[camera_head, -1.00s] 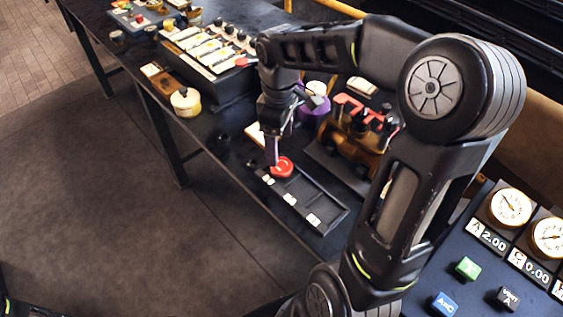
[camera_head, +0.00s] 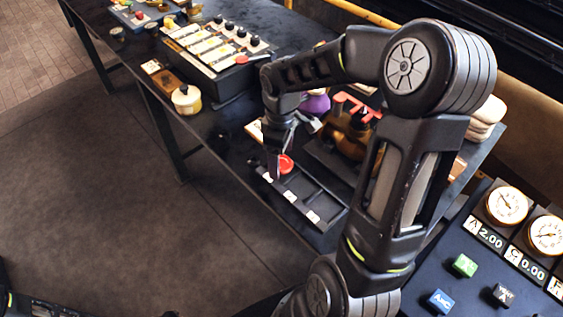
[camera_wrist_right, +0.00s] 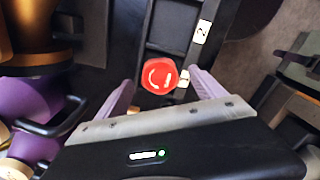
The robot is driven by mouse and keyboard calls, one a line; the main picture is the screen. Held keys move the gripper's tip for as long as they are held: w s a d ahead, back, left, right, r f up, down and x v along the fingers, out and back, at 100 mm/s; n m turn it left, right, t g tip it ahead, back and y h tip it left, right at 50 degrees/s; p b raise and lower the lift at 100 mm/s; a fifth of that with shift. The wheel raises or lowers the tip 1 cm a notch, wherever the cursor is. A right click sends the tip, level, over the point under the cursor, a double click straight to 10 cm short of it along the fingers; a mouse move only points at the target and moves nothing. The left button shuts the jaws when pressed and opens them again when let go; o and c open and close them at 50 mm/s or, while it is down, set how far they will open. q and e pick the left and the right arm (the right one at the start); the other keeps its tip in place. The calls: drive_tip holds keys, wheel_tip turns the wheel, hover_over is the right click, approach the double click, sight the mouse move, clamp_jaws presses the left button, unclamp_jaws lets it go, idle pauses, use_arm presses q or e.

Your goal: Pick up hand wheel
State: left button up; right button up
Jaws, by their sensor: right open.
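The red hand wheel (camera_head: 286,167) is a small round knob in an end compartment of a black tray (camera_head: 337,221) with white number labels. In the right wrist view the hand wheel (camera_wrist_right: 159,75) lies between and just beyond the two pale purple fingertips. My right gripper (camera_head: 275,164) points down at the hand wheel and partly covers it in the head view. In the right wrist view the right gripper (camera_wrist_right: 161,81) is open, with nothing held. I cannot tell whether a finger touches the wheel. My left gripper is not in view.
A brass fitting with red handles (camera_head: 350,103) and a purple object (camera_head: 316,104) stand close behind the tray. A cream pot (camera_head: 186,99) and a rack of switches (camera_head: 215,50) are farther left. A gauge panel (camera_head: 470,240) is at the right.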

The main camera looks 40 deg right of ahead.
sight(281, 162)
drive_tip(key=shift+f, duration=0.7)
drive_tip(key=shift+c, duration=0.2)
clamp_jaws()
idle(0.5)
drive_tip(key=shift+r, duration=0.15)
wheel_tip(281, 162, up, 10)
drive_tip(key=b, duration=0.1)
idle(0.4)
idle(0.4)
